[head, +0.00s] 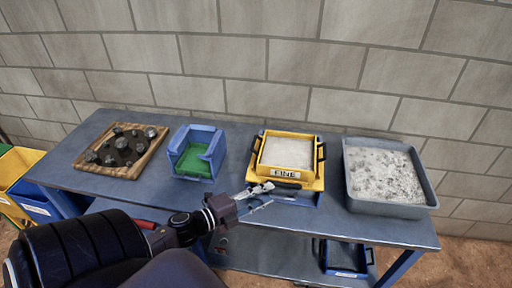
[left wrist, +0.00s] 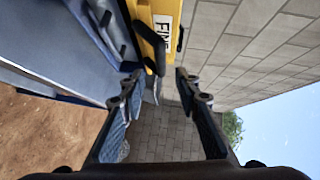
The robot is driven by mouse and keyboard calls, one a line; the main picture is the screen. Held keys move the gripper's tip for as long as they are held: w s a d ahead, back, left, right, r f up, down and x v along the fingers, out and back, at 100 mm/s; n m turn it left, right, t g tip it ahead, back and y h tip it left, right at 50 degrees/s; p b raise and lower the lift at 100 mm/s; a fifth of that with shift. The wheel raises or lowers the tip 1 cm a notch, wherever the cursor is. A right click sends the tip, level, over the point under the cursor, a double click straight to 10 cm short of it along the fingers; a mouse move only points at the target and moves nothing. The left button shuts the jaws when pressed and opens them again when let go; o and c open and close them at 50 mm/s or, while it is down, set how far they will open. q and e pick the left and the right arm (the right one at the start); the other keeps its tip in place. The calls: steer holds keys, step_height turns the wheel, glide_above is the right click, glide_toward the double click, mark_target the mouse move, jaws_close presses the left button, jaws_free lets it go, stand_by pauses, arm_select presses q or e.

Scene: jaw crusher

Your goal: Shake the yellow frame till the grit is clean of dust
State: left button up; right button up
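The yellow frame (head: 311,180), labelled FINE, sits on a blue base on the table and holds pale, dusty-looking material (head: 287,151). It has dark handles at its sides and front. My left gripper (head: 262,190) is at its front left corner, just short of the front. In the left wrist view the fingers (left wrist: 158,82) are spread apart and empty, with the frame's black front handle (left wrist: 152,57) just ahead of the fingertips. Whether any finger touches the handle I cannot tell. My right gripper is not in view.
The blue-grey table (head: 240,132) stands against a block wall. A grey tray (head: 410,209) of grey grit is right of the frame. A blue bin with green inside (head: 196,158) and a wooden tray of dark rocks (head: 84,166) are left. A blue frame (head: 345,256) lies on the lower shelf.

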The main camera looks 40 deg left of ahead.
mark_target(281, 186)
arm_select(q)
steer(key=v, duration=0.3)
steer(key=shift+s, duration=0.1)
stand_by(0.4)
steer(key=p+x, duration=0.2)
steer(key=x, duration=0.2)
steer(key=shift+w+a, duration=0.15)
steer(key=shift+w, duration=0.1)
steer(key=p+x, duration=0.2)
steer(key=x, duration=0.5)
steer(key=shift+w+f, duration=0.1)
jaws_close()
